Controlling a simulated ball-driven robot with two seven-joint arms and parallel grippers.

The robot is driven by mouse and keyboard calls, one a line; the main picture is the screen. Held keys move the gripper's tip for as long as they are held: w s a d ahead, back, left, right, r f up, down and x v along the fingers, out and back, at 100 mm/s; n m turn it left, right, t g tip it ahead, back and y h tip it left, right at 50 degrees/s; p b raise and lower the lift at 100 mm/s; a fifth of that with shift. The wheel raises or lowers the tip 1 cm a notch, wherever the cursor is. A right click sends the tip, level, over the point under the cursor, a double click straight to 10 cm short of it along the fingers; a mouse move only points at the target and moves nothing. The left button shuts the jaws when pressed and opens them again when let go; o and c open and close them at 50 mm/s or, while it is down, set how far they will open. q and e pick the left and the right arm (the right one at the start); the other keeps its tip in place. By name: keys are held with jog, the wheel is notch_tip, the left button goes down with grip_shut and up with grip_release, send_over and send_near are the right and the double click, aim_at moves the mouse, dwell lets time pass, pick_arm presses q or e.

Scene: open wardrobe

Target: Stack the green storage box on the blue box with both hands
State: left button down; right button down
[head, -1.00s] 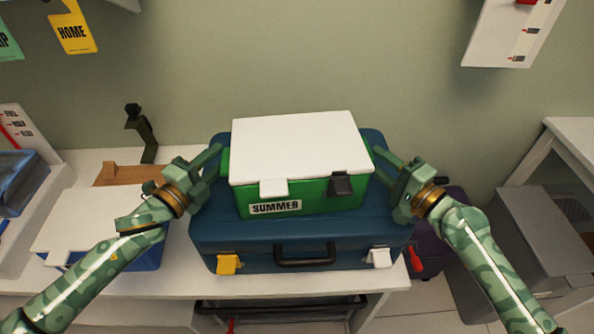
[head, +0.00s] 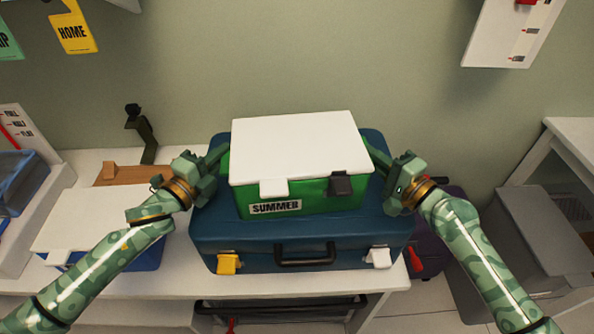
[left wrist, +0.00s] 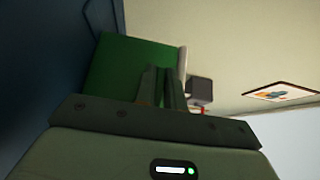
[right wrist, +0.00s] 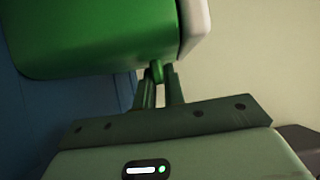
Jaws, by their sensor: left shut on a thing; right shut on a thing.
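The green storage box (head: 315,192) has a white lid and a SUMMER label. It rests level on a dark blue suitcase (head: 240,240). The blue box (head: 150,258), with a white lid, stands at the left, partly hidden behind my left arm. My left gripper (head: 222,158) is shut on the green box's left side; its fingers are close together against the green wall (left wrist: 125,70) in the left wrist view. My right gripper (head: 371,150) is shut on the box's right side; in the right wrist view a small green handle (right wrist: 156,72) sits between its fingers.
A brown wooden item (head: 130,173) and a dark stand (head: 143,135) are behind the blue box. Blue trays (head: 20,180) stand at the far left. A purple case (head: 440,220) and a grey bin (head: 535,240) are at the right. The wall is close behind.

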pick_arm(q)
jog(key=shift+r, duration=0.1)
pick_arm(e)
jog(key=shift+r, duration=0.1)
